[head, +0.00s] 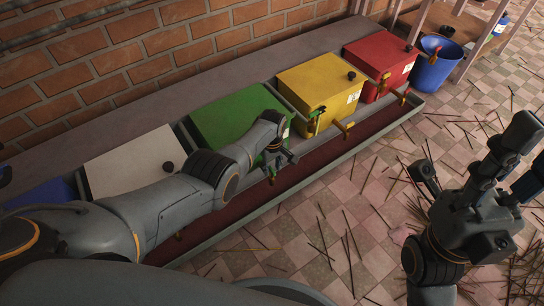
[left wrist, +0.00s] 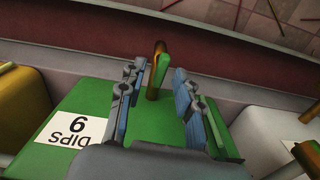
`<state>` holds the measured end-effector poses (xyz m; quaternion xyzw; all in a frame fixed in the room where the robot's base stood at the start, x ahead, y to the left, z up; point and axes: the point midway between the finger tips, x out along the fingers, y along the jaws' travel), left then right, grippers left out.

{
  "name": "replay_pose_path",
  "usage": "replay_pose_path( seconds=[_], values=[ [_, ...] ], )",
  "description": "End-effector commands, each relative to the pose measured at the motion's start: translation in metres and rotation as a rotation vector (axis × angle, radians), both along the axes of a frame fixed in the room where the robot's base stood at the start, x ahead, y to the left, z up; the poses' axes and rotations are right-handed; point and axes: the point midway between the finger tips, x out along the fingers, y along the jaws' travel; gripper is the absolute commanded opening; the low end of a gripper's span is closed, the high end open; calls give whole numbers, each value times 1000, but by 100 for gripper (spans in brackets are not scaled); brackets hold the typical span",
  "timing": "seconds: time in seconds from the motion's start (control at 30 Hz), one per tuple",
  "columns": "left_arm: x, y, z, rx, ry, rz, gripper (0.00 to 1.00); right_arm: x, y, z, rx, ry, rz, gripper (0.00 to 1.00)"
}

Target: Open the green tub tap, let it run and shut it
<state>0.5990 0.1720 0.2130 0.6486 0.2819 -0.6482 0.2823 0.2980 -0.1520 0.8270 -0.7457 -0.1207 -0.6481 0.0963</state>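The green tub (head: 238,118) stands in the row between the white and yellow tubs, partly hidden by my left arm. In the left wrist view, the green tub (left wrist: 75,105) fills the middle and bears a white label. Its tap (left wrist: 157,72) is brass with a green handle and appears between my left gripper's fingers (left wrist: 156,85). I cannot tell whether they touch it. My left gripper (head: 280,158) is open at the tub's front in the head view, largely hiding the tap. My right gripper (head: 474,162) is open and empty over the floor at right.
A long trough (head: 240,226) with a dark red bed runs before the tubs. The white tub (head: 130,160), yellow tub (head: 320,83) and red tub (head: 380,55) have taps too. A blue bucket (head: 432,66) stands at the far end. Sticks litter the tiled floor (head: 345,215).

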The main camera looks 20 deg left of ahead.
Motion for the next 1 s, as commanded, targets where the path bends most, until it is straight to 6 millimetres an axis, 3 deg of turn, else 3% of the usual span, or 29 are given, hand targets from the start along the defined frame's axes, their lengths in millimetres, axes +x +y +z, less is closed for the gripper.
replay_pose_path(
  seconds=[0.33, 0.8, 1.0],
  values=[
    [-1, 0, 27, -1, -2, 1, 34, -1, 0, 0, -3, 0, 1, 40],
    [0, 0, 102, 1, -2, 0, 34, -1, 0, 0, -3, 0, 2, 40],
    [-1, 0, 116, 1, 1, 0, 34, -1, 0, -1, -3, 0, 2, 40]
  ],
)
